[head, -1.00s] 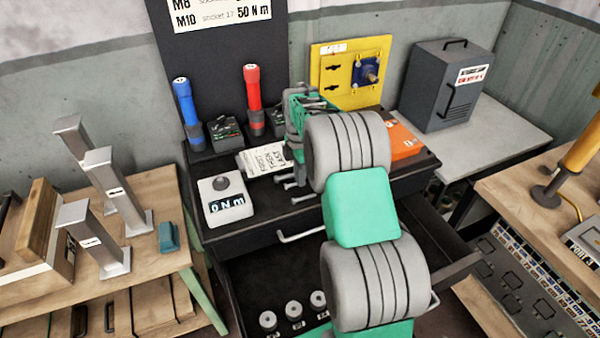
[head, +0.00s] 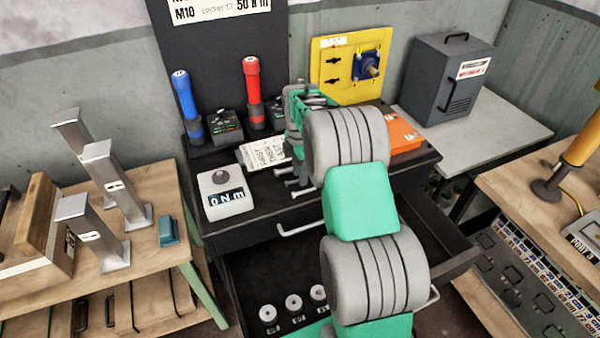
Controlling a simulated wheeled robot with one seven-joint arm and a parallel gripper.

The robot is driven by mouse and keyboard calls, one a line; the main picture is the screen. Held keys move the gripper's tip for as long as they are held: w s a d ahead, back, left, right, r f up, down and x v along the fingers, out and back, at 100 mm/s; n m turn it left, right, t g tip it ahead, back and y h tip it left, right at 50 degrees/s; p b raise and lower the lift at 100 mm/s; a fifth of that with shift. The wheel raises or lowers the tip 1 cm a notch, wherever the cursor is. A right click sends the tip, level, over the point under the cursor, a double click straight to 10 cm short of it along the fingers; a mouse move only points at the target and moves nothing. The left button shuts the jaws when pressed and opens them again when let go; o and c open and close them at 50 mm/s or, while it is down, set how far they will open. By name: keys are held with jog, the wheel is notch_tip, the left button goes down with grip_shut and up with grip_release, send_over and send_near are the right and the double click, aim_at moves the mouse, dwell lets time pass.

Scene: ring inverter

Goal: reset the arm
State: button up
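My arm (head: 362,205), grey and green, reaches from the bottom of the head view up over the black tool cabinet (head: 265,215).
A white torque tester (head: 222,196), a printed card (head: 265,152), and blue (head: 187,108) and red (head: 253,92) tools stand on the cabinet. Its drawer (head: 440,255) is open, with several sockets (head: 293,302). A yellow panel (head: 333,80) stands behind; benches flank both sides.

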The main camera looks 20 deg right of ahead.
jog(key=s+a+r+m+t, duration=0.1)
jog(key=s+a+r+m, duration=0.1)
jog(key=r, duration=0.4)
jog(key=s+a+r+m, duration=0.2)
jog(key=r, duration=0.4)
jog(key=s+a+m+t, duration=0.1)
jog(key=s+a+m, duration=0.3)
jog(key=s+m, duration=0.3)
jog(key=s+a+m+t, duration=0.2)
jog(key=s+a+m, duration=0.2)
jog(key=s, duration=0.9)
jog(key=f+m+b, duration=0.1)
jog(key=m, duration=0.1)
jog(key=shift+m, duration=0.4)
jog(key=shift+a, duration=0.1)
